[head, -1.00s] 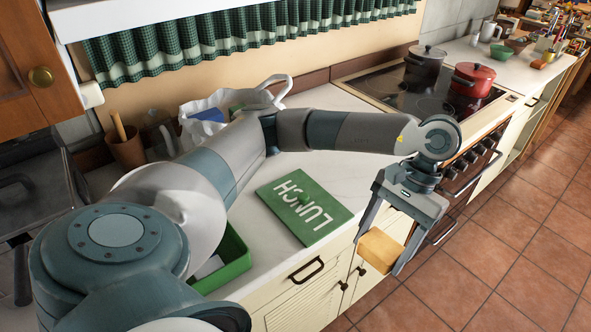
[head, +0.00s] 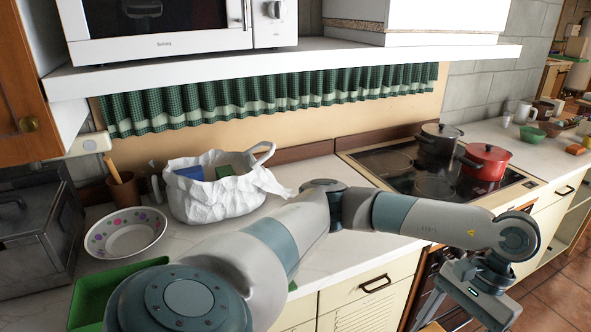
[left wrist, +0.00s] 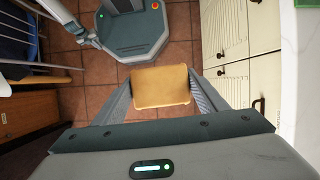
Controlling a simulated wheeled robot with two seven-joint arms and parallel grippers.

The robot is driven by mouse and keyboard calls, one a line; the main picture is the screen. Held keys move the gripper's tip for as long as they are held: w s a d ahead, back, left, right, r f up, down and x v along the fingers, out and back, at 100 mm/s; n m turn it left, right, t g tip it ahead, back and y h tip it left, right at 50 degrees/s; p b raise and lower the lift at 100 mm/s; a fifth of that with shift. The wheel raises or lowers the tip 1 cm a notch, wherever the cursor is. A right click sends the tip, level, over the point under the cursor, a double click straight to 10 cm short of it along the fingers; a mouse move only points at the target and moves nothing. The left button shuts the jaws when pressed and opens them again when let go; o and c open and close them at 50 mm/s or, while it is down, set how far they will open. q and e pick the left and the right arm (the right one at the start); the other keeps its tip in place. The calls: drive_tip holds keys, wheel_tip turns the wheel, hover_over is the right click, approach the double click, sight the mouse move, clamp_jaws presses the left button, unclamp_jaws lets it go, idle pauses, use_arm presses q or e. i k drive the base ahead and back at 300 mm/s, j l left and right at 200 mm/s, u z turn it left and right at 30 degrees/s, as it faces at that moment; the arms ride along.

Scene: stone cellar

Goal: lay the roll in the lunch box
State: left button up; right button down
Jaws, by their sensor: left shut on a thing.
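My left gripper (head: 462,308) is at the lower right of the head view, out in front of the counter edge. It is shut on the roll (left wrist: 161,87), a tan block that hangs between its fingers over the floor in the left wrist view. Only a bit of the roll (head: 432,327) shows at the bottom of the head view. The green lunch box (head: 108,278) stands open on the counter at the lower left, partly behind my left arm. Its inside is mostly hidden. My right gripper is not in view.
A patterned bowl (head: 124,234) stands just behind the lunch box, with a white bag (head: 215,198) to its right. A black pot (head: 440,142) and a red pot (head: 486,163) stand on the hob. A shelf with a microwave (head: 170,25) overhangs the counter.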

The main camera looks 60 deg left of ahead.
sight(105, 313)
drive_tip(key=i+l, duration=0.1)
drive_tip(key=u, duration=2.9)
drive_tip(key=i, duration=0.5)
